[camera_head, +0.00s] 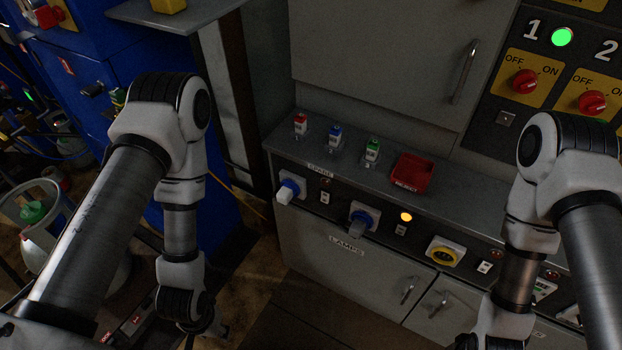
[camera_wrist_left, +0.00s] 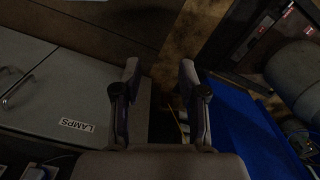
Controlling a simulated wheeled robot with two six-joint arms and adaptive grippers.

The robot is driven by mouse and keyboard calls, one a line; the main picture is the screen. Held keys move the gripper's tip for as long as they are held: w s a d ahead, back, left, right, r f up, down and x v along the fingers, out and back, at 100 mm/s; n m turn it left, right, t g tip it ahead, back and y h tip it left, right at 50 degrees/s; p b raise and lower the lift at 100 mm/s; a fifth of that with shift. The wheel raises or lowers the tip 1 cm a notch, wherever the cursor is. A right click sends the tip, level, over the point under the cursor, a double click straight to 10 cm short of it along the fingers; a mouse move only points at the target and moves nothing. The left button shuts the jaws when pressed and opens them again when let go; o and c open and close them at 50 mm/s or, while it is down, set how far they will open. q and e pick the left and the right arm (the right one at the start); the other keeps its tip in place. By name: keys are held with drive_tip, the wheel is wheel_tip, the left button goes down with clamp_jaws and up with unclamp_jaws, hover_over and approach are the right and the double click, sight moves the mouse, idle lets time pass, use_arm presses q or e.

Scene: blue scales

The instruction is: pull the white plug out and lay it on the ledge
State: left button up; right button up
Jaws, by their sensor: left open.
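The white plug (camera_head: 285,193) sits in a blue-rimmed socket at the left end of the front panel in the head view, below the ledge. The ledge (camera_head: 330,168) is the grey shelf top above the sockets. My left gripper (camera_wrist_left: 159,78) is open and empty in the left wrist view, over the floor between the grey cabinet and a blue surface. In the head view it is low, left of and below the plug and apart from it; its fingers are hard to make out. My right arm reaches the bottom edge there, with its fingers out of frame.
The ledge carries small red (camera_head: 300,124), blue (camera_head: 335,135) and green (camera_head: 372,149) items and a red reject tray (camera_head: 411,173). A blue cabinet (camera_head: 225,200) stands at left. The ledge's front strip looks bare.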

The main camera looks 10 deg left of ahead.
use_arm(q)
drive_tip(key=shift+o, duration=0.3)
drive_tip(key=shift+a, duration=0.3)
drive_tip(key=o, duration=0.5)
drive_tip(key=shift+w+f, duration=0.2)
drive_tip(key=shift+c, duration=0.2)
drive_tip(key=w+d+f+m+t+h+b, duration=0.1)
drive_tip(key=w+d+f+t+b, duration=0.15)
drive_tip(key=w+t+b, duration=0.45)
drive_tip(key=w+d+f+m+t+h+b, duration=0.1)
drive_tip(key=w+f+m+t+h+b, duration=0.15)
drive_tip(key=w+b, duration=0.8)
drive_tip(key=w+d+r+t+h+b, duration=0.2)
drive_tip(key=w+r+t+b, duration=0.2)
drive_tip(key=w+r+t, duration=0.3)
drive_tip(key=w+m, duration=0.1)
drive_tip(key=w, duration=0.2)
drive_tip(key=shift+w+r+h, duration=0.35)
drive_tip(key=shift+w+r, duration=0.05)
use_arm(e)
wheel_tip(320, 180, down, 21)
drive_tip(key=shift+a, duration=0.2)
